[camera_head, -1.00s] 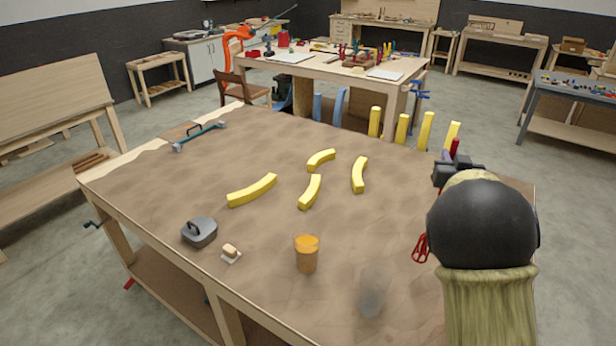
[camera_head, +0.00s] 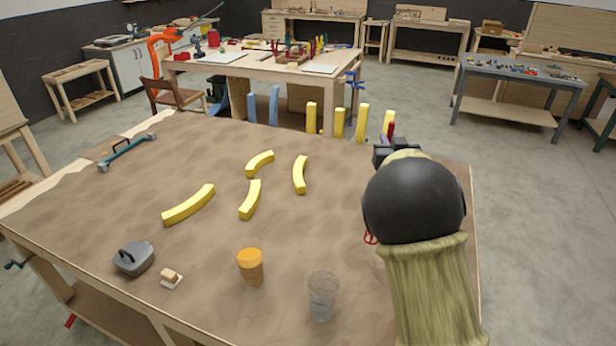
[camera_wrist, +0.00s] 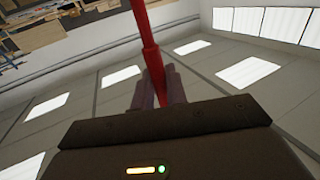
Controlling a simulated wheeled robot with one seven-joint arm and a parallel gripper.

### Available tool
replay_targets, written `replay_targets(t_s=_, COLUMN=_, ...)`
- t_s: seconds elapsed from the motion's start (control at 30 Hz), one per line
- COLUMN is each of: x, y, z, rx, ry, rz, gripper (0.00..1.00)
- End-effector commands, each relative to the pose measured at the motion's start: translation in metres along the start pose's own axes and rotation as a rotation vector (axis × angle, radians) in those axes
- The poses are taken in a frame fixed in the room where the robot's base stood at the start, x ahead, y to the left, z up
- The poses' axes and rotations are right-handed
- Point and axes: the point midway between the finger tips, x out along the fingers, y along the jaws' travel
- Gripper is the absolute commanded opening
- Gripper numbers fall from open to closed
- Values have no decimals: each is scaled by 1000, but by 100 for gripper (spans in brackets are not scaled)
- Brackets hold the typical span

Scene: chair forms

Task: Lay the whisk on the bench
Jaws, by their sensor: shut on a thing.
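A red whisk (camera_wrist: 146,35) is in my gripper (camera_wrist: 165,92); in the wrist view its rod rises from between the two fingers. In the head view my arm hides most of the whisk. A short red piece shows above the dark wrist, and red wire loops (camera_head: 370,237) show at the arm's left edge. My gripper is shut on it, over the right side of the bench (camera_head: 130,205), a large brown-topped table. The fingertips are hidden in the head view. Whether the whisk touches the bench cannot be told.
On the bench are several yellow curved pieces (camera_head: 189,205), a grey lidded box (camera_head: 134,258), a small butter-like block (camera_head: 171,277), an orange-lidded cup (camera_head: 250,267), a clear tumbler (camera_head: 322,297) and a teal bar tool (camera_head: 126,152). The front middle between yellow pieces and cup is bare.

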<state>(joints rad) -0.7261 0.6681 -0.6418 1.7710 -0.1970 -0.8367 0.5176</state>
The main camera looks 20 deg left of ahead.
Motion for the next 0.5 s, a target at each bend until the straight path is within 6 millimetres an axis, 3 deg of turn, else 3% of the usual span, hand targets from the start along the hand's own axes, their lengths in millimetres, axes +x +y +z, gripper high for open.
replay_targets(t_s=0.17, x=1, y=-6, z=10, rx=-1, ry=-4, rz=-7, gripper=0)
replay_targets(t_s=0.5, x=0, y=-5, z=55, rx=0, ry=-1, rz=-6, gripper=0)
